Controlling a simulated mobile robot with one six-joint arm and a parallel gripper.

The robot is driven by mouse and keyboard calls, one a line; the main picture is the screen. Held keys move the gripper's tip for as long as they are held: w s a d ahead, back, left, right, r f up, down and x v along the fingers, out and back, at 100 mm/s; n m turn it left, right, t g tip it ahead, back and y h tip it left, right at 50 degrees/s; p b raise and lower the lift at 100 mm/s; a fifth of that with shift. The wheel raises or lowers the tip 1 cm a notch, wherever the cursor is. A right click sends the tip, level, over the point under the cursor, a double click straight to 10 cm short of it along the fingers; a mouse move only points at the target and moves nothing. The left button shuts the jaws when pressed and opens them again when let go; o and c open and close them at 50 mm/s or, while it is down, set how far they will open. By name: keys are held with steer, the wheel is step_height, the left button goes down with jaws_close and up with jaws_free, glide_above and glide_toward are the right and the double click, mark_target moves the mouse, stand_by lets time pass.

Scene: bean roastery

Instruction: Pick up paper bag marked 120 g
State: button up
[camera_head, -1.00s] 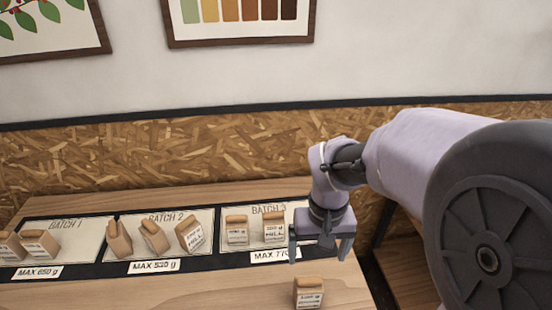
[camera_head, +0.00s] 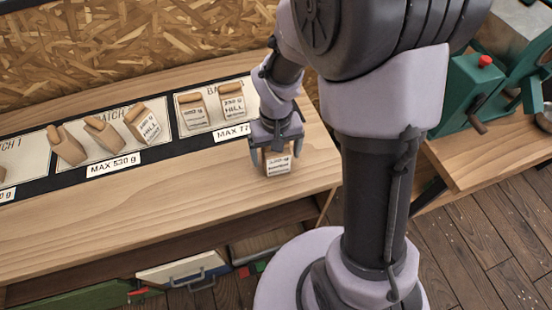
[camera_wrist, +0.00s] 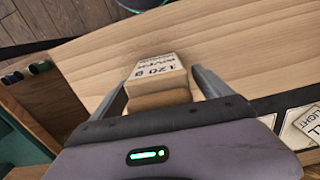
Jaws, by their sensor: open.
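The paper bag marked 120 g (camera_wrist: 157,70) is a small tan bag with a white label, alone on the wooden table near its front right edge. It also shows in the head view (camera_head: 278,166), its label too small to read there. My gripper (camera_head: 278,160) is open directly at the bag. In the wrist view my gripper (camera_wrist: 158,90) has one finger on each side of the bag, with a visible gap at the right finger. The bag's top faces my palm.
The Batch 3 mat (camera_head: 187,122) holds two bags behind my gripper. The Batch 2 mat (camera_head: 72,172) holds three tilted bags. A green machine (camera_head: 470,92) stands on the side table at right. The table front (camera_head: 150,215) is clear.

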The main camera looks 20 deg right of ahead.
steer(key=shift+r, duration=0.15)
steer(key=shift+c, duration=1.1)
steer(key=c, duration=1.3)
